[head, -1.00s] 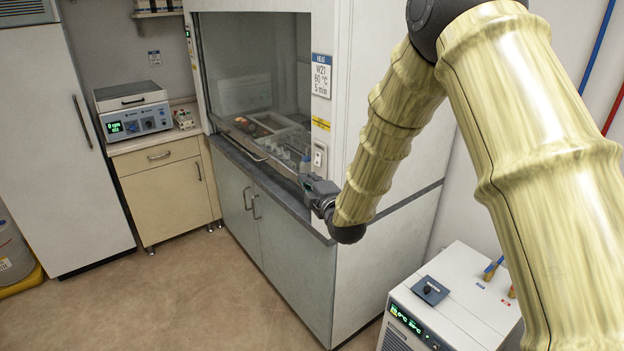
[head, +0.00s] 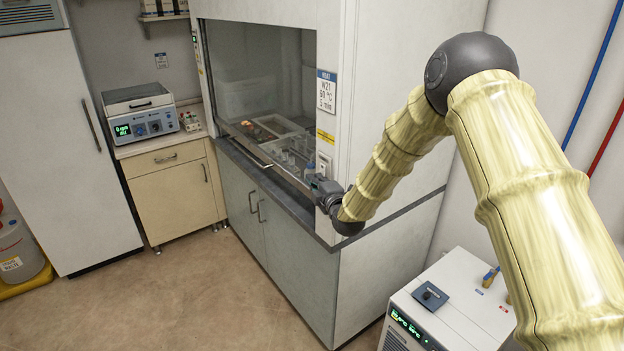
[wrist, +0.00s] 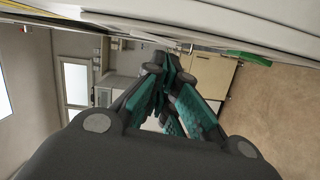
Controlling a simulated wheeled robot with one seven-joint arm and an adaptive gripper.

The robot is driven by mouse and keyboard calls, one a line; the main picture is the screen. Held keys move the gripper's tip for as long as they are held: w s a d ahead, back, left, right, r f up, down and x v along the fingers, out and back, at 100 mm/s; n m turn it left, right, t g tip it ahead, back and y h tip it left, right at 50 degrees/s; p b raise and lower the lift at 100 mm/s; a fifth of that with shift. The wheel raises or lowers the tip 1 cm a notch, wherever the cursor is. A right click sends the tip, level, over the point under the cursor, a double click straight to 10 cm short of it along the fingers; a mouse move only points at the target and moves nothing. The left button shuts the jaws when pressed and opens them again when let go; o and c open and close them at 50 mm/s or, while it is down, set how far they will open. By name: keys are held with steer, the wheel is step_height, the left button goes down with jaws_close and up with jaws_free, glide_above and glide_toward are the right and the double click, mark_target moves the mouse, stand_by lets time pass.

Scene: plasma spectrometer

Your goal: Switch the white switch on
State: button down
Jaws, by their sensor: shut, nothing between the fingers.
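The white switch (head: 324,162) is a small plate on the front post of the fume hood, below a yellow label, in the head view. My gripper (head: 316,183) is just below it and partly overlaps its lower edge in the picture. I cannot tell whether they touch or which way the switch is set. In the wrist view my gripper (wrist: 172,92) has its teal-padded fingers brought together with nothing seen between them. The switch cannot be made out in the wrist view.
A sign (head: 326,92) hangs above the switch. A white chiller unit (head: 455,300) stands at the lower right. The floor at left is open.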

steer(key=shift+d+f+b, duration=0.1)
steer(key=shift+b, duration=0.2)
steer(key=s+d+f+n+b, duration=0.1)
steer(key=s+b, duration=0.7)
steer(key=s, duration=0.3)
steer(key=shift+b, duration=0.3)
stand_by(0.5)
steer(key=shift+s, duration=0.1)
